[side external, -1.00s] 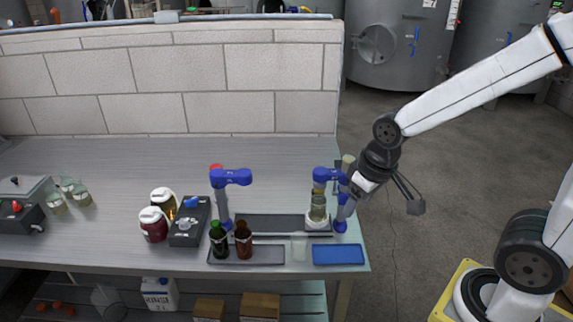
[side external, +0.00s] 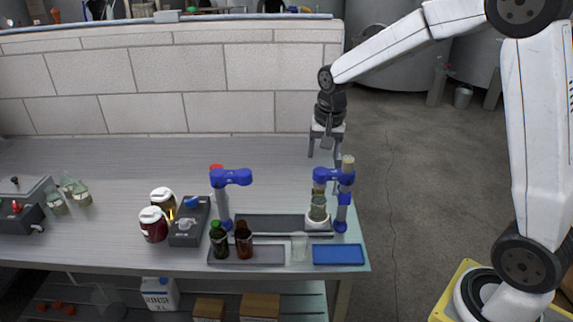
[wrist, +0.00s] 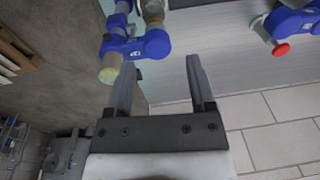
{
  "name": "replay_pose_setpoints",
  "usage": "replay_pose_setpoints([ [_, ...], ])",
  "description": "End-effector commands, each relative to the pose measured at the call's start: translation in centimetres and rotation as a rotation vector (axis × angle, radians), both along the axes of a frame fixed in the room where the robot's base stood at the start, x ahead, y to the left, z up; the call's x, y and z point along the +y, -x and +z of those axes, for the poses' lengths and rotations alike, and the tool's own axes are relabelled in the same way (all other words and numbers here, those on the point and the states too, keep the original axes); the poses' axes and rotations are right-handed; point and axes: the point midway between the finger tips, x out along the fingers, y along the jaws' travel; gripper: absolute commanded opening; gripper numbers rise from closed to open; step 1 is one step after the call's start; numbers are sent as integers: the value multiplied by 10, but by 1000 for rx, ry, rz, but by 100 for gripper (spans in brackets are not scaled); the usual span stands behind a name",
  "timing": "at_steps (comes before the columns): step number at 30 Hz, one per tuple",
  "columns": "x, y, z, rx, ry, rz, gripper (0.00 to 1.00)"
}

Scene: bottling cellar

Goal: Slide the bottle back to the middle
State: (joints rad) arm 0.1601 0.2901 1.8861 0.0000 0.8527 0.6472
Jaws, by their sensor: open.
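A greenish clear bottle (side external: 318,208) stands upright on a white base at the right end of a dark strip (side external: 270,222) on the bench. A blue head on a post (side external: 341,205) stands close by and partly covers its upper part. In the wrist view, what seems to be the bottle (wrist: 152,10) is cut off at the top edge, beside the blue head (wrist: 135,45). My gripper (side external: 325,156) points down behind the bottle, near the bench's right end. It is open and empty, clear of the bottle; its jaws also show in the wrist view (wrist: 160,72).
A second blue post (side external: 224,200) stands at the strip's left end. In front are green (side external: 219,239) and brown (side external: 243,240) bottles, a clear cup (side external: 299,246) and a blue tray (side external: 338,254). A tiled wall (side external: 170,80) backs the bench.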

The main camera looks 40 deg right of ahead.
Motion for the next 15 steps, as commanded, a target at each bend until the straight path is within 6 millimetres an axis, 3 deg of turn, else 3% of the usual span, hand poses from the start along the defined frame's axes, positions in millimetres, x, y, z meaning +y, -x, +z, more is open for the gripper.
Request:
replay_pose_setpoints([
  [9, -50, -57, -9, 55, -38, -394, 70],
  [15, -71, -75, -15, 74, -49, -553, 70],
])
